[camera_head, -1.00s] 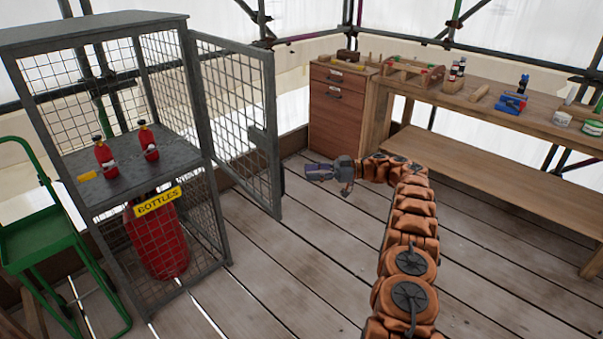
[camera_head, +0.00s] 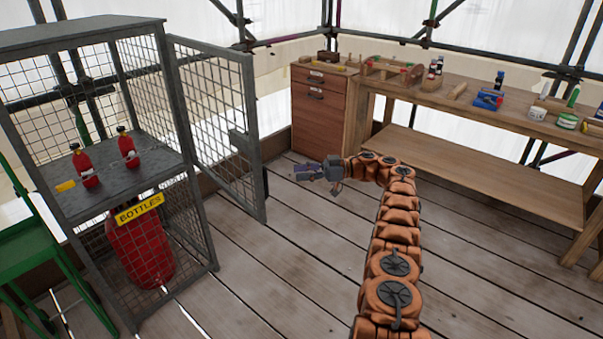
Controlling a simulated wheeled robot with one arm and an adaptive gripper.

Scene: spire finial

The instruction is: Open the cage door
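The cage (camera_head: 185,188) is a grey metal frame with mesh walls at the left. Its mesh door (camera_head: 219,112) stands swung wide open, to the right of the cage. A dark latch block (camera_head: 238,144) sits on the door's free edge. Inside, two small red bottles (camera_head: 86,168) (camera_head: 128,150) stand on the shelf, and a large red cylinder (camera_head: 140,247) stands below behind a yellow "BOTTLES" sign (camera_head: 139,209). My gripper (camera_head: 302,171) is to the right of the door, apart from it, pointing left with nothing visible in it. Its fingers are too small to tell open from shut.
A green hand truck (camera_head: 25,245) stands left of the cage. A wooden drawer cabinet (camera_head: 318,112) and a long workbench (camera_head: 470,110) with tools, tins and bottles line the back and right. The plank floor (camera_head: 270,270) between cage and bench is clear.

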